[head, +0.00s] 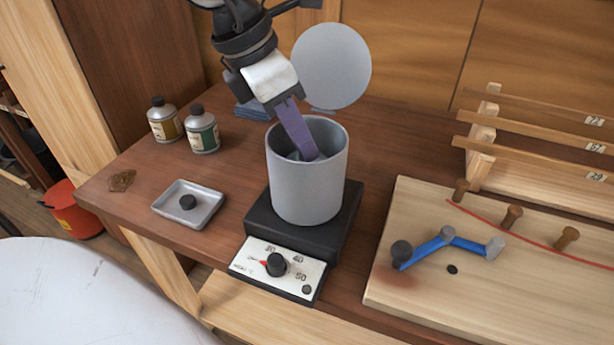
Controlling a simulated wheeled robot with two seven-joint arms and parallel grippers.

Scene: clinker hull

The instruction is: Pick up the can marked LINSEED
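Two small metal cans with black caps stand side by side at the back left of the bench. One can (164,122) has a yellow-brown label, the other can (203,132) a green label. The lettering is too small to read, so I cannot tell which is LINSEED. My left gripper (308,150) reaches down into the open grey pot (307,190), to the right of both cans and apart from them. Its purple fingers show as one narrow piece, with the tips partly inside the pot. I cannot tell whether they are open or shut. My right gripper is not in view.
The pot stands on a black heater with a dial (277,265); its round lid (331,66) is raised behind. A wooden board (500,290) with pegs and a blue linkage lies right. A brown stain (121,181) marks the left edge.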

